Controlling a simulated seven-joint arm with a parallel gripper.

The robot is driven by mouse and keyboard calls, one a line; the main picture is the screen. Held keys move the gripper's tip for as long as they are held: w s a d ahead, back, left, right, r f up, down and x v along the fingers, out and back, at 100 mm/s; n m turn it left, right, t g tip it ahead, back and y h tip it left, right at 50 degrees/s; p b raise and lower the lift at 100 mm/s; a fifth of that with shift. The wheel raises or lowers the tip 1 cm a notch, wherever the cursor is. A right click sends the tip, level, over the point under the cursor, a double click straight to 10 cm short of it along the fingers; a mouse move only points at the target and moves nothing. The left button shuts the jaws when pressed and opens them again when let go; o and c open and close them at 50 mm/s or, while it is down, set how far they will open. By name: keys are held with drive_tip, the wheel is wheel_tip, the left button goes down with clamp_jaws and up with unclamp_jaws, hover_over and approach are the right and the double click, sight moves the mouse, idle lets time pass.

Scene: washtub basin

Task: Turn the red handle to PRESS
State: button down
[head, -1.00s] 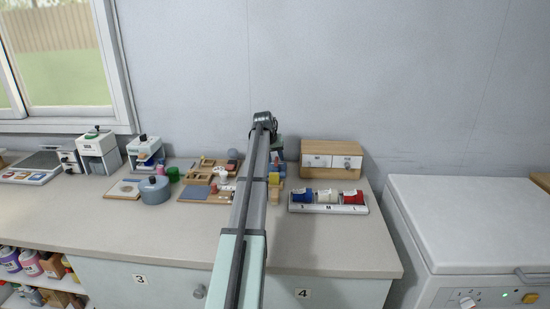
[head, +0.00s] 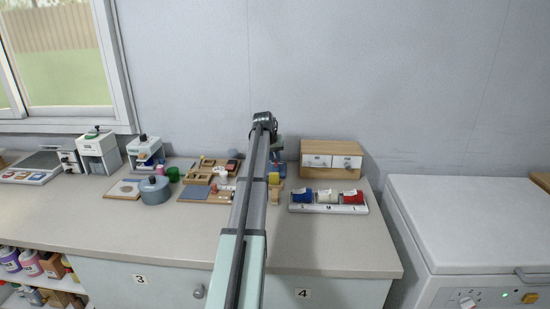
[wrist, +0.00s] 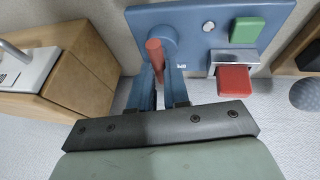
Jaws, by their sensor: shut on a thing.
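The red handle (wrist: 156,52) shows in the wrist view as a short red bar at the left part of a blue panel (wrist: 195,30). My gripper (wrist: 160,75) has its two blue fingers at the handle, one on each side, and is shut on it. A small label (wrist: 182,77) with dark letters sits just right of the fingers; I cannot read it surely. In the head view my arm hides the handle and the gripper.
The panel also bears a green block (wrist: 247,30) and a red block (wrist: 235,80) at a metal fitting. A wooden drawer box (wrist: 70,65) stands close at left. A grey ball (wrist: 308,94) lies at right. The counter (head: 330,243) is clear in front.

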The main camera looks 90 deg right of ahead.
drive_tip(key=m, duration=0.1)
drive_tip(key=m+g, duration=0.1)
drive_tip(key=m, duration=0.1)
drive_tip(key=m+y, duration=0.1)
drive_tip(key=shift+w+d+g, duration=0.1)
drive_tip(key=shift+d+g, duration=0.15)
drive_tip(key=shift+g, duration=0.05)
drive_tip(key=m+y, duration=0.1)
drive_tip(key=m, duration=0.1)
drive_tip(key=m+g+y, duration=0.1)
drive_tip(key=m, duration=0.2)
drive_tip(key=shift+d, duration=0.15)
drive_tip(key=m+y, duration=0.1)
drive_tip(key=m, duration=0.3)
drive_tip(key=shift+d+m+y, duration=0.15)
drive_tip(key=shift+m+y, duration=0.15)
drive_tip(key=shift+y, duration=0.1)
drive_tip(key=shift+m+y, duration=1)
drive_tip(key=shift+m, duration=1.1)
drive_tip(key=c, duration=1.1)
unclamp_jaws()
drive_tip(key=shift+r, duration=0.15)
